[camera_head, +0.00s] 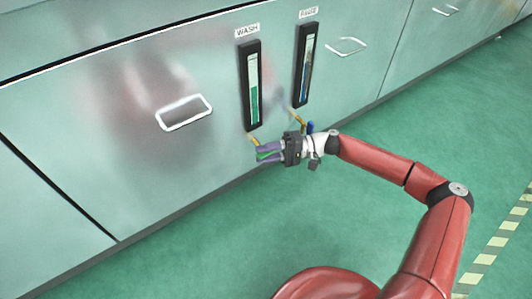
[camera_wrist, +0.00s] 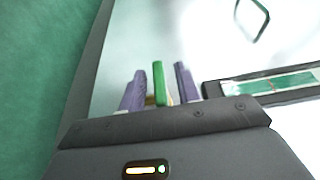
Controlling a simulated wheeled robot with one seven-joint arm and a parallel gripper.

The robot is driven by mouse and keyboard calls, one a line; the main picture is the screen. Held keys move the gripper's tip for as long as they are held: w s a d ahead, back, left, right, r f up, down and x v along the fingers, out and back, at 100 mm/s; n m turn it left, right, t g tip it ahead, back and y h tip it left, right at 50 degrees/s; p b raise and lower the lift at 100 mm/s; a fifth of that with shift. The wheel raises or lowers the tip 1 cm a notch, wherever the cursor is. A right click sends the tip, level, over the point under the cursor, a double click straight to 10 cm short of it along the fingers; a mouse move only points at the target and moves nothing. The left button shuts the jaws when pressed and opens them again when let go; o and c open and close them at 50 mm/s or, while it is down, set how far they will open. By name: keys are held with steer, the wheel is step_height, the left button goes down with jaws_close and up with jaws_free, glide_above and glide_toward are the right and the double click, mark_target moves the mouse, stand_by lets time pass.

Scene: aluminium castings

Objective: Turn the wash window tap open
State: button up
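The wash window (camera_head: 253,88) is a tall black-framed gauge with green liquid, under a "WASH" label on the metal panel. A brass tap (camera_head: 254,139) sits at its foot. The tap's green lever (camera_head: 266,156) lies between the purple fingers of my gripper (camera_head: 264,152). In the wrist view the green lever (camera_wrist: 159,83) stands upright between the two fingers of my gripper (camera_wrist: 159,88), with a narrow gap on each side. My gripper is open around the lever. The tap's body is mostly hidden behind the lever and fingers in the wrist view.
A second gauge (camera_head: 306,65) with blue liquid hangs to the right, its label hard to read. Its tap has a blue lever (camera_head: 310,127) close to my wrist. A recessed handle (camera_head: 184,112) is left of the wash window. The green floor (camera_head: 225,235) in front is clear.

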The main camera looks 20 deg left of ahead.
steer(key=shift+c, duration=0.3)
jaws_close()
